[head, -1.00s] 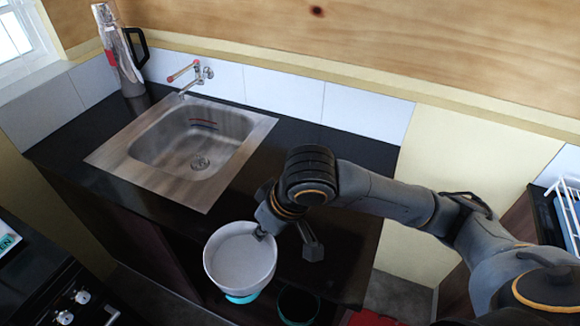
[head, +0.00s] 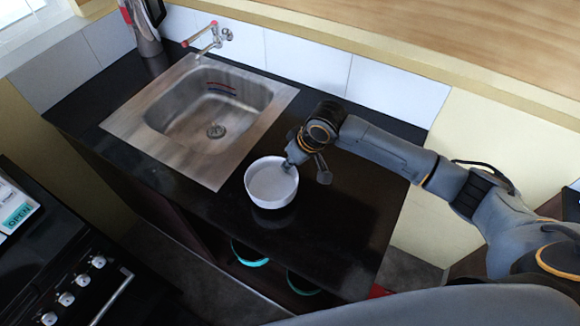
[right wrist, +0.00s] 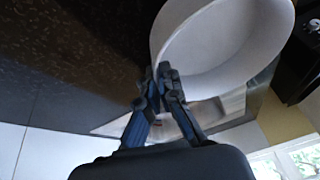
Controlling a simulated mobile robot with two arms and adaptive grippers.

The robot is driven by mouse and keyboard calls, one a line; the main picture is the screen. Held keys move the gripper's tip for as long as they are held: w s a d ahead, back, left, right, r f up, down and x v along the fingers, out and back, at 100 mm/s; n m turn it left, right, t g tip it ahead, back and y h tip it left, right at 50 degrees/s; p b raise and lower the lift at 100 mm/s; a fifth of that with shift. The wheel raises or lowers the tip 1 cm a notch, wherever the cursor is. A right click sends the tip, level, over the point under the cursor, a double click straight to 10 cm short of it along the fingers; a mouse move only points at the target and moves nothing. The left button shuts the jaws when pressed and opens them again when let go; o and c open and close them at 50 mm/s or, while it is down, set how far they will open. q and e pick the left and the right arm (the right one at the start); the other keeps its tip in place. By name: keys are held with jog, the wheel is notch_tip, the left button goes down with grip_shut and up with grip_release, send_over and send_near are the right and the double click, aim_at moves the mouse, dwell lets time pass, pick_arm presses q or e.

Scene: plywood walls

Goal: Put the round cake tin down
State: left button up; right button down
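The round cake tin (head: 272,184) is a white, open, round tin, and it is empty. In the head view it is over the black countertop (head: 325,235), right of the sink and near the front edge. I cannot tell whether its base touches the counter. My right gripper (head: 290,163) is at its far right rim. In the right wrist view, the gripper fingers (right wrist: 163,82) are shut on the wall of the tin (right wrist: 225,45), which looks tilted from there. My left gripper is not in view.
The steel sink (head: 207,115) with a tap (head: 208,42) is left of the tin. A metal flask (head: 143,25) stands at the back left corner. A stove (head: 70,290) is at the lower left. Teal-rimmed round things (head: 250,255) sit below the counter. The counter right of the tin is clear.

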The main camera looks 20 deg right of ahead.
aim_at(289, 172)
jog(key=shift+s+a+r, duration=0.1)
jog(key=shift+s+a, duration=0.05)
jog(key=shift+s, duration=0.05)
jog(key=f+p, duration=0.1)
jog(key=f, duration=0.2)
jog(key=shift+w+p, duration=0.2)
jog(key=shift+p, duration=0.2)
jog(key=shift+w+f, duration=0.15)
jog(key=shift+f, duration=0.2)
jog(key=c, duration=2)
grip_release()
jog(key=shift+s+f, duration=0.1)
jog(key=shift+s, duration=0.1)
jog(key=shift+c, duration=0.2)
jog(key=o, duration=0.5)
jog(key=shift+w, duration=0.1)
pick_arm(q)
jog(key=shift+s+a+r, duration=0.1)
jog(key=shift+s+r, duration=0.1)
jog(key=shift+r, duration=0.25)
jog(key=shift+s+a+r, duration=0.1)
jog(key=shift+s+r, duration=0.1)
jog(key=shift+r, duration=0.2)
